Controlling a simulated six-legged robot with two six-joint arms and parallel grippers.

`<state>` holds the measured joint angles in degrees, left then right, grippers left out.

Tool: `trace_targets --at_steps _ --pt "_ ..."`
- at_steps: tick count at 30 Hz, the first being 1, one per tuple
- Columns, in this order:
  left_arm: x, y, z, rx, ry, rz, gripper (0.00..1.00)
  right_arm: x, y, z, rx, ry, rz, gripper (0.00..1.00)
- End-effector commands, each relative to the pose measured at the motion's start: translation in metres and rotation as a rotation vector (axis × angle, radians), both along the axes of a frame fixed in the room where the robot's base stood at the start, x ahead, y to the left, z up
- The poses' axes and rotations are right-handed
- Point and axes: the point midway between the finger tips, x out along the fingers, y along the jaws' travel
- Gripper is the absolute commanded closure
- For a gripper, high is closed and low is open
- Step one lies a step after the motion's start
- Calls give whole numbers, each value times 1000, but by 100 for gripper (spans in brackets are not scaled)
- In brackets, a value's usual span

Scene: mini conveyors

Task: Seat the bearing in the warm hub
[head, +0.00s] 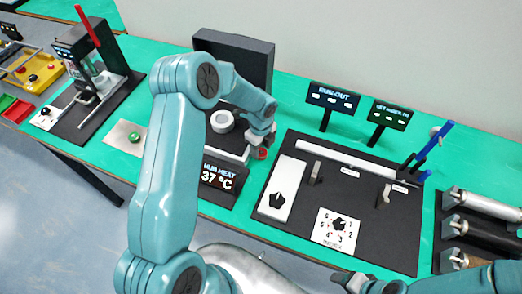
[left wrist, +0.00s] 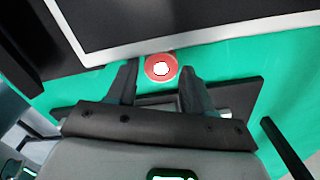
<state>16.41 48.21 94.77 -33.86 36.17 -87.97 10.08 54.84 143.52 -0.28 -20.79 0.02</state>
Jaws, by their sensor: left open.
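A pale grey ring-shaped part (head: 222,121) sits on the dark station behind the display (head: 219,178) reading HUB HEAT 37 °C. I cannot tell whether it is the hub or the bearing. My left gripper (head: 262,146) is open and empty, to the right of the ring. In the left wrist view its two fingers (left wrist: 160,72) stand on either side of a round red button (left wrist: 161,67) with a pale centre. The button also shows in the head view (head: 262,154). I cannot tell whether the fingers touch it. My right gripper (head: 365,283) shows only partly at the bottom edge.
A black board (head: 395,240) with a white dial plate (head: 336,232) and blue lever (head: 435,147) lies to the right. A tall dark panel (head: 235,55) stands behind the station. A press with a red handle (head: 88,27) stands left. Green bench (head: 165,58) shows between stations.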

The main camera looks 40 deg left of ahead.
Motion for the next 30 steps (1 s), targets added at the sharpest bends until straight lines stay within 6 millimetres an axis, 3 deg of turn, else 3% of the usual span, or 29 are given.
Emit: trace_targets --at_steps 4,11,15,17,18,26,30 --pt "0 0 -15 0 -1 0 49 0 0 5 0 0 0 36" --pt "1 0 -17 1 -3 0 49 0 0 4 0 0 0 36" --pt "1 0 -17 1 -2 0 88 0 0 4 0 0 0 36" --pt "1 0 -17 1 -3 0 88 0 0 4 0 0 0 36" --pt "1 0 -17 1 -3 0 93 0 0 4 0 0 0 36" --pt "1 0 -14 1 -3 1 94 0 0 3 0 0 0 36" --pt "2 1 -1 2 -5 1 94 0 0 0 0 0 0 36"
